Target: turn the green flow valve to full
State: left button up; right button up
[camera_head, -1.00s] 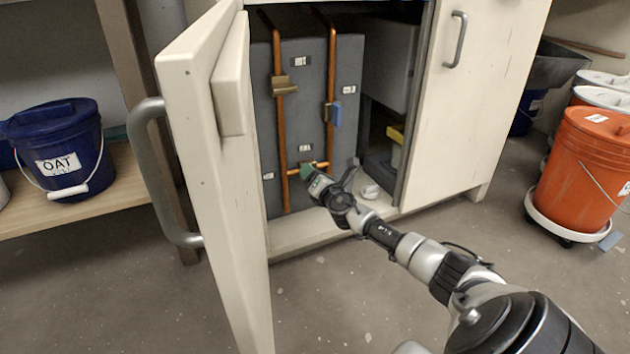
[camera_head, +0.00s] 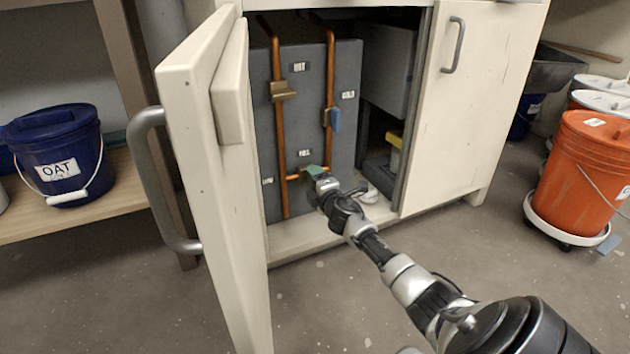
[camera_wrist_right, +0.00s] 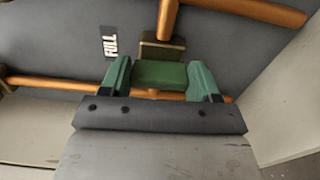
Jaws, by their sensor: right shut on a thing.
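The green flow valve (camera_head: 312,171) sits low on the copper pipes inside the open cabinet. In the right wrist view its green handle (camera_wrist_right: 160,74) lies between my two green-tipped fingers, in front of a brass valve body (camera_wrist_right: 163,48). My right gripper (camera_head: 320,179) reaches in from the lower right and is shut on the handle; it also shows in the right wrist view (camera_wrist_right: 161,80). A FULL label (camera_wrist_right: 110,42) is on the grey panel left of the handle. The arm partly hides the valve in the head view. My left gripper is not in view.
The open cabinet door (camera_head: 205,150) stands left of the arm. A brass valve (camera_head: 283,91) and a blue valve (camera_head: 335,119) sit higher on the pipes. The closed door (camera_head: 475,110) is at right. A blue OAT bucket (camera_head: 60,155) and an orange bucket (camera_head: 580,165) stand at the sides.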

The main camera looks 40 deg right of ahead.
jog(key=shift+m, duration=0.4)
jog(key=o, duration=0.9)
jog(key=shift+p+v, duration=2.75)
jog(key=shift+v, duration=2.65)
